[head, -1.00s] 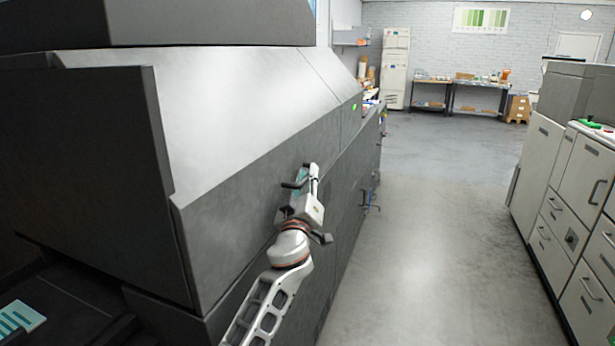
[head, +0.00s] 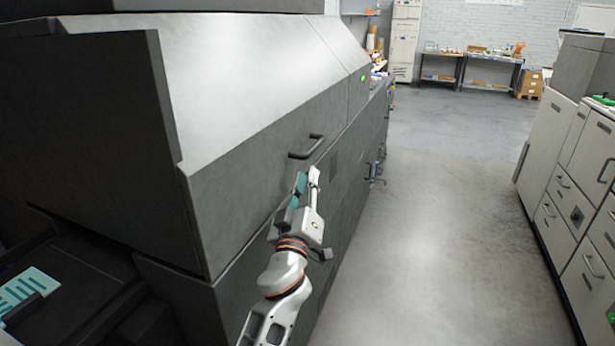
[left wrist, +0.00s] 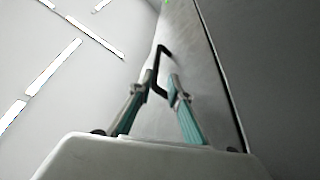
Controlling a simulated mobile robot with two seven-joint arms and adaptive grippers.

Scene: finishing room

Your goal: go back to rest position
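My left gripper (head: 308,174) is in front of the sloping side of a large dark grey machine (head: 235,185). A black bar handle (head: 307,147) on the machine's front lies just beyond the fingertips in the head view. In the left wrist view the gripper (left wrist: 161,76) also shows with a gap between its tips. The handle (left wrist: 162,52) shows past them there, and I cannot tell the exact distance. My right gripper is in neither view.
Light grey cabinets (head: 570,190) with handles line the right side. The concrete floor (head: 430,220) between them and the machine is clear. Workbenches (head: 470,66) stand at the back. A pale teal striped piece (head: 28,290) lies low at the left.

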